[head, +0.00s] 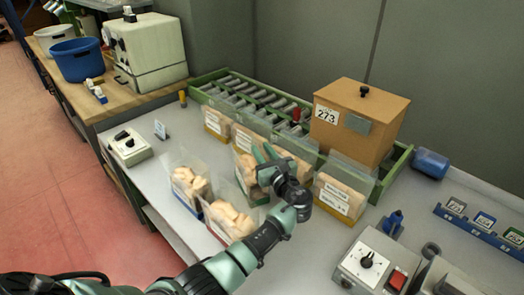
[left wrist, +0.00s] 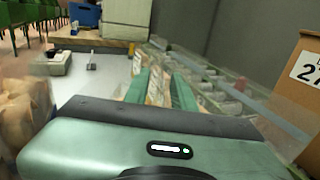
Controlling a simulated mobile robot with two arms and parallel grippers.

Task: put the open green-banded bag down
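The open clear bag with a green band (head: 261,202) stands among the other cork bags in the head view. Tan corks (head: 247,171) show in it. My left gripper (head: 268,154) is at its upper right side and covers part of it. In the left wrist view my two green fingers (left wrist: 160,88) stand apart, with something pale and orange between them. Whether they press on the green-banded bag cannot be told. Whether the bag's base touches the table is hidden. My right gripper is not in view.
Clear cork bags stand close by: one at left (head: 188,186), one in front (head: 228,220), one at right (head: 340,197), one behind (head: 217,122). A green-sided roller rack (head: 255,96) and a brown box (head: 358,120) lie behind. The grey table (head: 160,190) is clear at left.

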